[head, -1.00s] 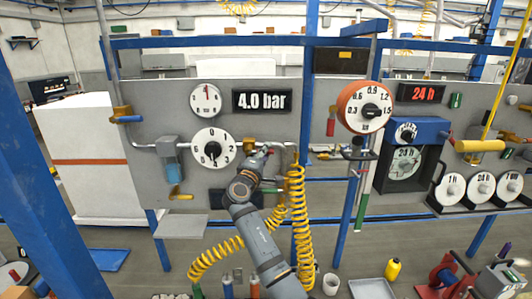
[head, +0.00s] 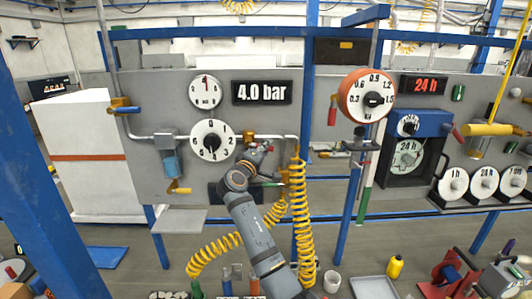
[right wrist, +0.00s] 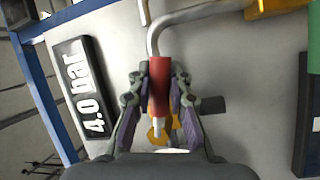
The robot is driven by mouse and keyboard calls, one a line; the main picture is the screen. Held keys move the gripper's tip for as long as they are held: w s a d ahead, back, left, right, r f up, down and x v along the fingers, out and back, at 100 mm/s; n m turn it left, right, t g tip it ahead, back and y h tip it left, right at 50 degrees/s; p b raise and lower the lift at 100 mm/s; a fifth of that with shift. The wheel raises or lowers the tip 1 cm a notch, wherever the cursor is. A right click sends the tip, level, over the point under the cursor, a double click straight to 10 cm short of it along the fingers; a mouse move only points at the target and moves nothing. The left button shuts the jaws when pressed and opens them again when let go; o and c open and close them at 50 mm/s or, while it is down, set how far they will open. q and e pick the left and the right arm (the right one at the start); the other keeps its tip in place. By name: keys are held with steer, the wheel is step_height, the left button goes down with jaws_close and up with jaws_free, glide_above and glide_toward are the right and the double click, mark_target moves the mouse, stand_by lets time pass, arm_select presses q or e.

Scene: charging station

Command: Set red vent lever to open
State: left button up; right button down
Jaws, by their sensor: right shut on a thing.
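The red vent lever (right wrist: 160,76) stands out between the two fingers of my right gripper (right wrist: 160,96) in the right wrist view. The fingers are shut on it from both sides. Brass valve parts (right wrist: 157,132) show between the fingers, behind the lever. In the head view my right gripper (head: 262,150) is at the pipe below the 4.0 bar display, right of the white round dial (head: 212,140). Only a little red shows there, and the gripper hides most of the lever and valve. My left gripper is not in view.
The 4.0 bar display (head: 262,92) is on the grey panel above the gripper. Yellow coiled hoses (head: 302,215) hang close to the right of my arm. A blue post (head: 306,90) stands right of the gripper. A small shelf (head: 180,219) juts out lower left.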

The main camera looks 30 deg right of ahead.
steer(key=m, duration=0.1)
steer(key=f+m+b, duration=0.1)
steer(key=f+y+b, duration=0.1)
steer(key=shift+w+a+m+g, duration=0.15)
steer(key=shift+a+m+g, duration=0.15)
steer(key=shift+m, duration=0.1)
steer(key=shift+w+a+f+m+y+b, duration=0.45)
steer(key=shift+a+m+y+b, duration=0.4)
steer(key=shift+m, duration=0.7)
steer(key=shift+w+a+f+m+y+b, duration=0.5)
steer(key=shift+m+y, duration=0.5)
steer(key=shift+m, duration=0.5)
steer(key=shift+w+a+f+m+y+b, duration=0.35)
steer(key=shift+a+m+y+b, duration=0.5)
steer(key=shift+m, duration=0.7)
steer(key=c, duration=1.2)
jaws_free()
